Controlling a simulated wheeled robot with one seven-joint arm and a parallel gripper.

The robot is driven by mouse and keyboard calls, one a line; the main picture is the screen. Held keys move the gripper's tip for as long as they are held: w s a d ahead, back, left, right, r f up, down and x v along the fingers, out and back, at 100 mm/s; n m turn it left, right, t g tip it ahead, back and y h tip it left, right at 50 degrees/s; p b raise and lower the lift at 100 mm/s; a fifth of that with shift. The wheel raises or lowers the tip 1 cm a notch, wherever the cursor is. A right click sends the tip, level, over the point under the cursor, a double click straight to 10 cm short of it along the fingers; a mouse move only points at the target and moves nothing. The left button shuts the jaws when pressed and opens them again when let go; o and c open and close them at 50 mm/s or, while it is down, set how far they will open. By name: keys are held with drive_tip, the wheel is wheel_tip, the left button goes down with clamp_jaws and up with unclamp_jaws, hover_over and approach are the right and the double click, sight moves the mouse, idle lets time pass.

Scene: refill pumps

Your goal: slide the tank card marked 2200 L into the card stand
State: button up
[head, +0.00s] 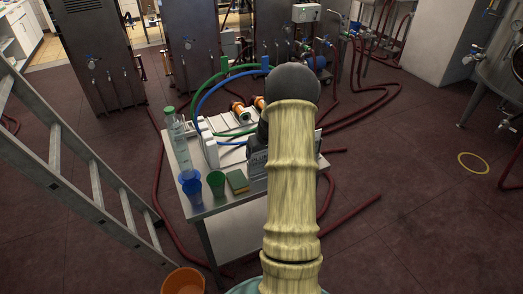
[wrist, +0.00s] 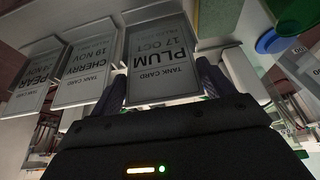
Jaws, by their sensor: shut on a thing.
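In the wrist view a white card (wrist: 160,62) reads PLUM, 17 OCT, TANK CARD, upside down. My gripper (wrist: 163,84) is shut on this card, with a dark finger at each side. I cannot read a 2200 L mark on it. To its left are a CHERRY 19 NOV card (wrist: 88,72) and a PEAR card (wrist: 34,78), apart from my fingers. I cannot make out the card stand for certain.
The table (head: 215,203) bears a clear bottle (head: 178,135), a blue cup (head: 191,185), a green cup (head: 216,182), a green-topped block (head: 237,181) and hoses. A ladder (head: 75,160) stands left, an orange bucket (head: 183,281) in front. Floor at right is mostly clear.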

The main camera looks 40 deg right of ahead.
drive_tip(key=shift+f, duration=0.5)
drive_tip(key=shift+f+b, duration=0.25)
drive_tip(key=shift+b, duration=0.2)
drive_tip(key=o, duration=1.5)
drive_tip(key=shift+r, duration=0.1)
drive_tip(key=b+v, duration=0.2)
drive_tip(key=v, duration=1.5)
drive_tip(key=shift+s, duration=0.15)
drive_tip(key=shift+a, duration=0.1)
